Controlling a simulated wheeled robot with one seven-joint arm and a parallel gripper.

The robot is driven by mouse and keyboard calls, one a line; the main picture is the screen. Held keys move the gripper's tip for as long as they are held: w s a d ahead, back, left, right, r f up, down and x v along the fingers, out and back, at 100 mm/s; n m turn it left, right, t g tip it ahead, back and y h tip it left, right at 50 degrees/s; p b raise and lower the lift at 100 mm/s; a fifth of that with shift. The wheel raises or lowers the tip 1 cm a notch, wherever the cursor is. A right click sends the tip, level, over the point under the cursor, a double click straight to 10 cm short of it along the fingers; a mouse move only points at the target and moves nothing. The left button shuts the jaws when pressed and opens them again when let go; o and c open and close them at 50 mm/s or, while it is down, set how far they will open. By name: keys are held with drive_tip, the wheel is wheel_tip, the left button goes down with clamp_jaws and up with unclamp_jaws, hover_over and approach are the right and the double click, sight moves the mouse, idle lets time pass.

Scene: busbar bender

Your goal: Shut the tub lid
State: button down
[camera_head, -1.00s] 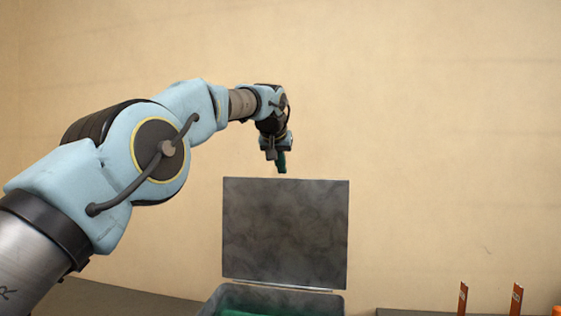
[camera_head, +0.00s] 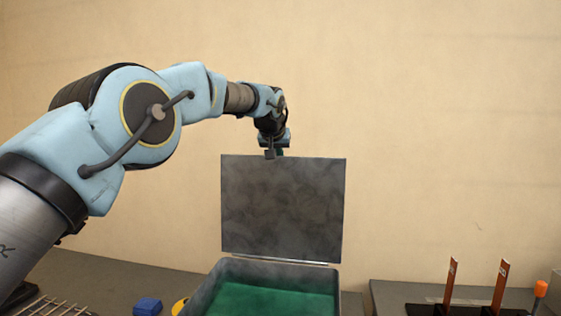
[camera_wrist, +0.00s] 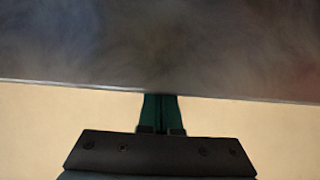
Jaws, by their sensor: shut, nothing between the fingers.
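The tub (camera_head: 330,273) is grey with a green inside and sits at the bottom middle of the head view. Its dark grey lid (camera_head: 283,208) stands open, about upright, at the tub's back edge. My gripper (camera_head: 280,153) is at the lid's top edge, and its fingertips are partly hidden behind the lid. In the wrist view the green fingers (camera_wrist: 159,110) are together and empty, and the lid (camera_wrist: 160,45) fills the upper part. The fingertips meet the lid's edge in that picture; I cannot tell whether they touch it.
A blue block (camera_head: 148,306) and a yellow item (camera_head: 180,306) lie left of the tub, with a wire rack (camera_head: 50,307) farther left. Two upright orange-edged pieces (camera_head: 450,284) and an orange-topped item (camera_head: 540,290) stand at the right. A plain wall is behind.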

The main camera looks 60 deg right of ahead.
drive_tip(key=shift+s+a, duration=0.15)
drive_tip(key=shift+a, duration=0.35)
drive_tip(key=shift+f, duration=0.1)
